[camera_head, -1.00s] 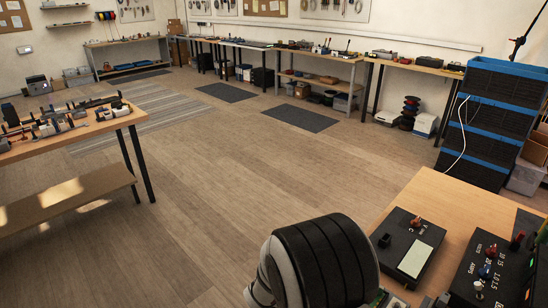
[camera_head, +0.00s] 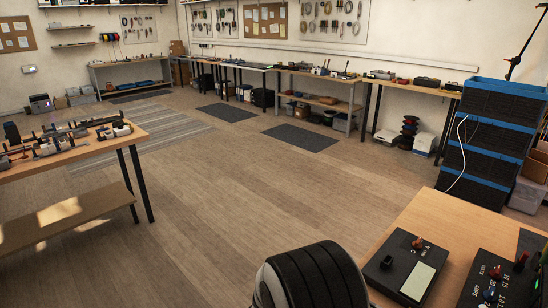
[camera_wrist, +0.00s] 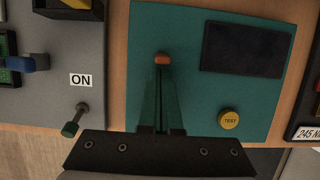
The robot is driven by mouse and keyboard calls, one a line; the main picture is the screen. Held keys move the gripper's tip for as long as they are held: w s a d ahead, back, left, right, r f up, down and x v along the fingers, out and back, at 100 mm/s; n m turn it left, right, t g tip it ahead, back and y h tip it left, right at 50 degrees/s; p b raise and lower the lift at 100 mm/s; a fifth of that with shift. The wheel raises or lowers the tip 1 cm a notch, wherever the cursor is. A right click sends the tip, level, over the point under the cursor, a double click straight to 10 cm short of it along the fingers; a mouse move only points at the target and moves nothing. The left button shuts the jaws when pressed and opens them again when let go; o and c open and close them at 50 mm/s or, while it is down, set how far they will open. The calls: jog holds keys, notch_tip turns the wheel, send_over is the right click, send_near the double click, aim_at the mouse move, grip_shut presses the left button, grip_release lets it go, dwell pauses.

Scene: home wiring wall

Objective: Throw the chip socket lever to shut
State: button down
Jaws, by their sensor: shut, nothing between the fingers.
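In the wrist view, my gripper (camera_wrist: 161,72) is shut over a teal box. Its narrow fingers point up the picture. A small orange knob (camera_wrist: 162,58) shows right at the fingertips; I cannot tell whether they touch it. It may be the tip of the chip socket lever, but the fingers and gripper body hide what lies below it. The teal box (camera_wrist: 208,88) also carries a dark screen (camera_wrist: 243,49) and a yellow TEST button (camera_wrist: 229,119). The head view does not show my gripper or the teal box.
Left in the wrist view, a grey panel (camera_wrist: 103,45) has an ON label, a green-tipped toggle (camera_wrist: 75,121) and a blue lever-like piece (camera_wrist: 25,63). A dark device (camera_wrist: 307,132) borders the right. In the head view, black boxes (camera_head: 405,265) stand on the wooden bench (camera_head: 440,215).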

jog(key=shift+w+a+f, duration=0.1)
jog(key=shift+a+f, duration=0.1)
jog(key=shift+f, duration=0.2)
jog(key=shift+w+f, duration=0.1)
jog(key=shift+f, duration=0.05)
jog(key=c, duration=1.5)
grip_release()
jog(key=shift+c, duration=0.2)
jog(key=o, duration=0.5)
jog(key=v, duration=1.6)
jog(key=shift+r, duration=0.35)
jog(key=shift+d, duration=0.1)
